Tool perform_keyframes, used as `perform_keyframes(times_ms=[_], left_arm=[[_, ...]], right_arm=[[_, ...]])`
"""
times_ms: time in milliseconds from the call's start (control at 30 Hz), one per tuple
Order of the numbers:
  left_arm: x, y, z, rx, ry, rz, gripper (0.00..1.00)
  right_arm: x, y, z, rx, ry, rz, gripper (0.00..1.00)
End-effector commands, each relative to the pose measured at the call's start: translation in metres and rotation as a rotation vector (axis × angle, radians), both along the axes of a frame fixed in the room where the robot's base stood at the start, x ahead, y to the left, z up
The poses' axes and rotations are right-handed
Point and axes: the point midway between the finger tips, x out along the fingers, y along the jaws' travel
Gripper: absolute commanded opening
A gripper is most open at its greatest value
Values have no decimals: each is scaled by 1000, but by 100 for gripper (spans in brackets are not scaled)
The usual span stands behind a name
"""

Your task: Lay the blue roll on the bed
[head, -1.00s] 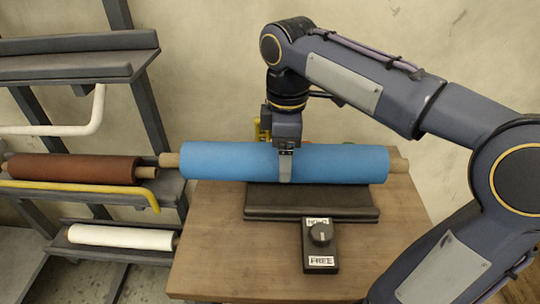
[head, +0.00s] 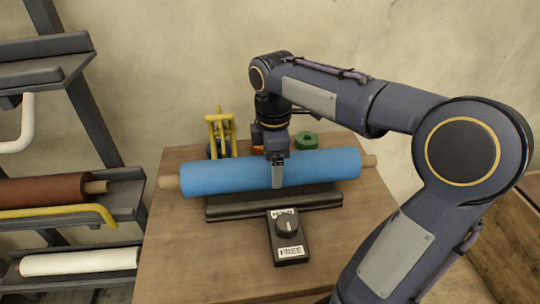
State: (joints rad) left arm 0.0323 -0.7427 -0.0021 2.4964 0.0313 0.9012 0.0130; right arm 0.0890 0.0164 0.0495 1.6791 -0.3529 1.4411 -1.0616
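The blue roll (head: 225,179), with a tan core showing at both ends, is held by my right gripper (head: 278,172) near its middle. One finger shows against the roll's front; the other is hidden behind it. The roll runs almost parallel to the black bed (head: 273,205) on the wooden table. In the picture it is just above and behind the bed's visible part; I cannot tell whether they touch. A knob box with HOLD and FREE labels (head: 287,237) is at the bed's front. My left gripper is not in view.
A rack at the left holds a brown roll (head: 40,190), a white roll (head: 80,262) and a yellow bar (head: 60,213). A yellow frame (head: 220,132) and a green ring (head: 307,140) stand behind the roll. The front left of the table (head: 190,260) is clear.

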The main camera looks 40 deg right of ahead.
Motion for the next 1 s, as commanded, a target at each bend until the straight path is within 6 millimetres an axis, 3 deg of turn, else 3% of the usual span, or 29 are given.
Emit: perform_keyframes(times_ms=[133, 567, 600, 733, 1000], left_arm=[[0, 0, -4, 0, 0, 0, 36], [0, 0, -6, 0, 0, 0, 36], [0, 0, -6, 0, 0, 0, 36], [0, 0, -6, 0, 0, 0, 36], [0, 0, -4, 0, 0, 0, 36]], right_arm=[[1, 0, -13, -1, -8, -1, 10], [1, 0, -17, -1, -8, 0, 10], [0, 0, -20, 0, 0, 0, 82], [0, 0, -19, 0, 0, 0, 99], [0, 0, -17, 0, -1, 0, 100]])
